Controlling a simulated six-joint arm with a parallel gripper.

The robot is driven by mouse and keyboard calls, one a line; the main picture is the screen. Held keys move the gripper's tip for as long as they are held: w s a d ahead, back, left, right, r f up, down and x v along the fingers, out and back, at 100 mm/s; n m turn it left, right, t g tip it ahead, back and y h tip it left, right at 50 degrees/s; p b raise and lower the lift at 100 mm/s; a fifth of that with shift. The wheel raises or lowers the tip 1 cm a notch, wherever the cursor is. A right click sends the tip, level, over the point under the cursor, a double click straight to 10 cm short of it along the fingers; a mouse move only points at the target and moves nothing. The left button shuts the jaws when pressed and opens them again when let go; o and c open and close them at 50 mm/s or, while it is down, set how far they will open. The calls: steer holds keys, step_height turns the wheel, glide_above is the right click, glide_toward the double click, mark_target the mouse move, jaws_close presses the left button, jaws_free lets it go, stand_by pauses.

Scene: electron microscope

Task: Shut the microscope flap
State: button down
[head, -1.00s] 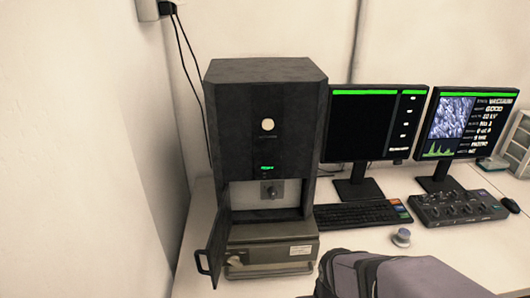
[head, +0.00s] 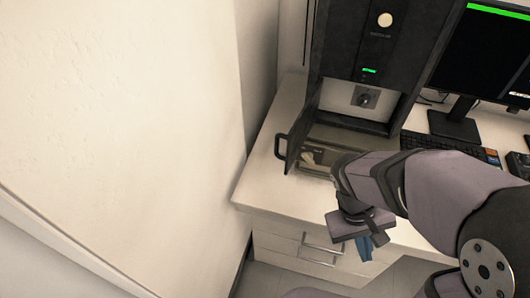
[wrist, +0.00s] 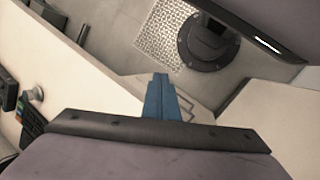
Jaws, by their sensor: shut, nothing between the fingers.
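The microscope (head: 375,45) is a dark cabinet on the white desk, seen in the head view. Its flap (head: 302,135), a dark panel with a black handle (head: 281,146), stands open on the left side of the lit chamber opening (head: 362,98). My gripper (head: 367,247) has blue fingers and hangs in front of the desk's front edge, to the right of and nearer than the flap, apart from it. The blue fingers also show in the wrist view (wrist: 161,97), shut and empty. My arm hides part of the microscope's lower base.
A wall (head: 170,90) stands close to the left of the desk (head: 262,165). Clear desktop lies left of the flap. A monitor (head: 480,55) and keyboard (head: 462,148) stand to the right. Drawers (head: 320,250) are below the desk edge.

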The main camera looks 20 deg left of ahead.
steer(key=w+a+r+n+t+h+b, duration=0.25)
steer(key=w+a+n+t, duration=0.2)
steer(key=a, duration=0.25)
steer(key=w+a+r+n+t+h+b, duration=0.1)
steer(key=w+a+r+n+t+h, duration=0.15)
steer(key=a+t, duration=0.4)
steer(key=s+a+r+n+t+y, duration=0.1)
steer(key=a+r+t+y, duration=0.15)
steer(key=a, duration=0.35)
steer(key=s+a+r+n+t+y+b, duration=0.1)
steer(key=s+a+n+t, duration=0.15)
steer(key=a, duration=0.25)
steer(key=s+a+r+t+y, duration=0.1)
steer(key=a+t+y, duration=0.15)
steer(key=a, duration=0.35)
steer(key=p+x, duration=0.3)
steer(key=x, duration=0.7)
steer(key=shift+w+d+r, duration=0.25)
steer(key=shift+w+r, duration=0.05)
steer(key=shift+r, duration=0.05)
steer(key=shift+s+d+t, duration=0.1)
steer(key=shift+d+t, duration=0.05)
steer(key=shift+t, duration=0.1)
